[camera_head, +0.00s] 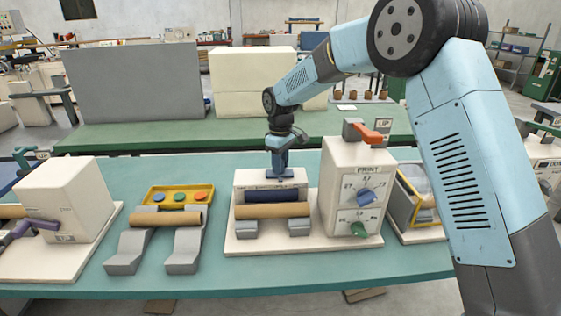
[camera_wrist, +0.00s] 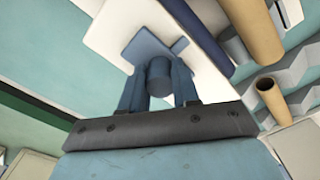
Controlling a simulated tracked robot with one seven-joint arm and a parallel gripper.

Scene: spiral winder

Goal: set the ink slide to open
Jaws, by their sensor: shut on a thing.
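The print unit (camera_head: 272,179) is a cream block on a pale base, with a dark blue roller (camera_head: 271,196) and a brown tube (camera_head: 272,210) along its front. My gripper (camera_head: 280,165) points down onto the top of this block. In the wrist view my gripper (camera_wrist: 158,88) is shut on a blue round knob (camera_wrist: 159,72), one finger on each side. The knob stands on a flat blue plate (camera_wrist: 150,42) on the cream top, which looks like the ink slide. The slide itself is hidden by my gripper in the head view, and its setting cannot be read.
Right of the unit stands a cream box labelled PRINT (camera_head: 356,190) with a blue dial (camera_head: 366,196), a green dial (camera_head: 358,229) and an orange lever (camera_head: 367,134).

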